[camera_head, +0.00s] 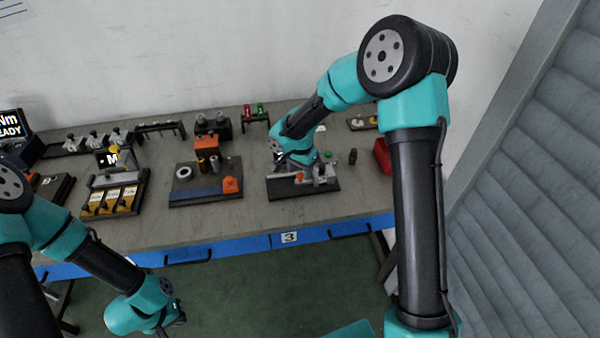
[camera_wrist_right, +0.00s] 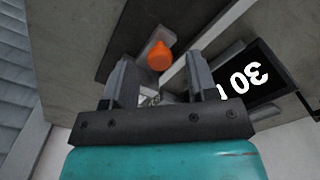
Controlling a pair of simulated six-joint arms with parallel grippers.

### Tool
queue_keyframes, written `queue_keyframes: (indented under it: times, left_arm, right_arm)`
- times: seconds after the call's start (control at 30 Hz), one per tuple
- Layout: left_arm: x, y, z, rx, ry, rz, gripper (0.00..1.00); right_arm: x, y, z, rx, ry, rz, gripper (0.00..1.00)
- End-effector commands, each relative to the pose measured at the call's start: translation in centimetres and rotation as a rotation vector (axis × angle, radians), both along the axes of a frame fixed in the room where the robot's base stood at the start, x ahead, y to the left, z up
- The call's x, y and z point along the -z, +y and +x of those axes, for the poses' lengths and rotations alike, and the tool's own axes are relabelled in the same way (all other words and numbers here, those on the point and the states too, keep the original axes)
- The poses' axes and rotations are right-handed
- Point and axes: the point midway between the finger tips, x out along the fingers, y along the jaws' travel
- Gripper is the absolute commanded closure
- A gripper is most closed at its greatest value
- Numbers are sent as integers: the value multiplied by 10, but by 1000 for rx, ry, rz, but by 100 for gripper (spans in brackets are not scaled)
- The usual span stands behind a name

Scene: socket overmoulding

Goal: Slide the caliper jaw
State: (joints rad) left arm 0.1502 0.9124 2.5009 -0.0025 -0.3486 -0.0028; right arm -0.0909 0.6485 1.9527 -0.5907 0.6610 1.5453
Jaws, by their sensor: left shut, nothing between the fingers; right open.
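The caliper sits on a dark board (camera_head: 320,188) at the right of the bench, largely hidden by my right arm in the head view. In the right wrist view a dark display (camera_wrist_right: 262,80) shows a white "30", upside down, with further characters cut off. An orange knob (camera_wrist_right: 159,56) on a grey piece lies between and just beyond the fingertips. My right gripper (camera_wrist_right: 160,72) is open around that line of sight; I cannot tell whether a finger touches anything. My left gripper (camera_head: 178,318) is shut and empty, low in front of the bench, over the green floor.
Left of the caliper board is a board (camera_head: 206,194) with cylinders and an orange block. Further left is a tray (camera_head: 115,195) with yellow compartments. Behind stand a dark block (camera_head: 214,127) and red and green pieces (camera_head: 255,112). A red object (camera_head: 383,155) stands to the right.

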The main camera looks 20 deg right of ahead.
Motion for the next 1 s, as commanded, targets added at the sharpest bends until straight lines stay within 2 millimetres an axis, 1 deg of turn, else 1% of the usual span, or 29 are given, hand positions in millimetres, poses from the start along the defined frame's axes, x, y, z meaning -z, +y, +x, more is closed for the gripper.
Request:
queue_keyframes:
  times: [0.03,0.17,0.47,1.0]
  left_arm:
    - [0,0,0,0,0,0,100]
    - [0,0,0,0,0,0,100]
    - [0,0,0,0,0,0,100]
    - [0,0,0,0,0,0,100]
  right_arm:
    - [6,0,0,-1,1,0,47]
    - [13,0,-1,-1,1,0,47]
    - [14,0,0,-1,1,1,48]
    - [14,0,0,-1,0,0,100]
